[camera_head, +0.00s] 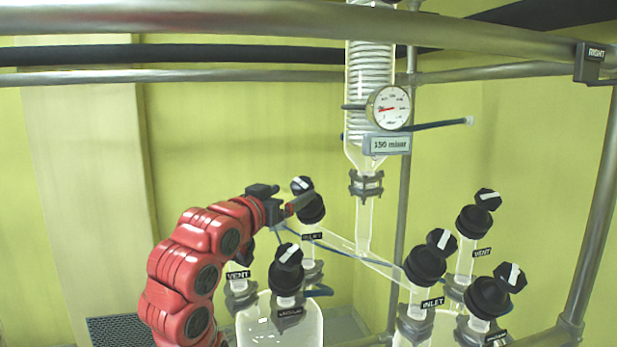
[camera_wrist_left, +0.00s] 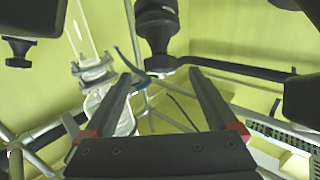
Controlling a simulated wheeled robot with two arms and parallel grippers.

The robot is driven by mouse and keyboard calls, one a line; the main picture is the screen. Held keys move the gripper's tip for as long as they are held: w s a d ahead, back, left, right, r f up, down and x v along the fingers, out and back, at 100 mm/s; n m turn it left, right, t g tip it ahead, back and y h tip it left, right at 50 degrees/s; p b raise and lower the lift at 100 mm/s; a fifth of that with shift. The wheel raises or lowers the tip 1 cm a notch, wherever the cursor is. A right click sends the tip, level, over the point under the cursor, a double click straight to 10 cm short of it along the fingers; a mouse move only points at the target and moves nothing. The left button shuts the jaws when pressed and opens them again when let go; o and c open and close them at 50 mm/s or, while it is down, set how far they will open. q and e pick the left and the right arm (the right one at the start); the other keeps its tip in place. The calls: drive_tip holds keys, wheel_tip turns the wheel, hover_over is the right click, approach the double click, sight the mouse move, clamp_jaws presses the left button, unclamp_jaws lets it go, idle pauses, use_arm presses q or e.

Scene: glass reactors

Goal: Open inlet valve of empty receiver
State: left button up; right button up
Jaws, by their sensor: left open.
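The left receiver (camera_head: 278,328) is a clear glass vessel; I see no clear liquid in its visible upper part. Its black inlet valve (camera_head: 312,209), with a white-striped knob on top, stands at the back above an INLET label. My left gripper (camera_head: 294,204) is at this valve, partly in front of it. In the left wrist view my left gripper (camera_wrist_left: 160,78) is open, with a black valve body (camera_wrist_left: 157,30) ahead between its fingers; contact cannot be told. The right receiver's inlet valve (camera_head: 425,262) stands apart to the right. My right gripper is not in view.
The left receiver's vacuum valve (camera_head: 287,270) stands close in front of my gripper. The right receiver's vent valve (camera_head: 474,219) and front valve (camera_head: 490,297) are further right. A pressure gauge (camera_head: 389,107) hangs above centre. Metal rails (camera_head: 200,77) cross overhead.

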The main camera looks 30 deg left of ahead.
sight(302, 185)
use_arm(q)
drive_tip(key=w+p, duration=0.1)
drive_tip(key=w, duration=0.1)
drive_tip(key=w+p, duration=0.1)
drive_tip(key=w, duration=0.2)
drive_tip(key=w+a+p, duration=0.1)
drive_tip(key=w, duration=0.2)
drive_tip(key=shift+r, duration=0.1)
drive_tip(key=shift+w+a, duration=0.1)
drive_tip(key=shift+w, duration=0.4)
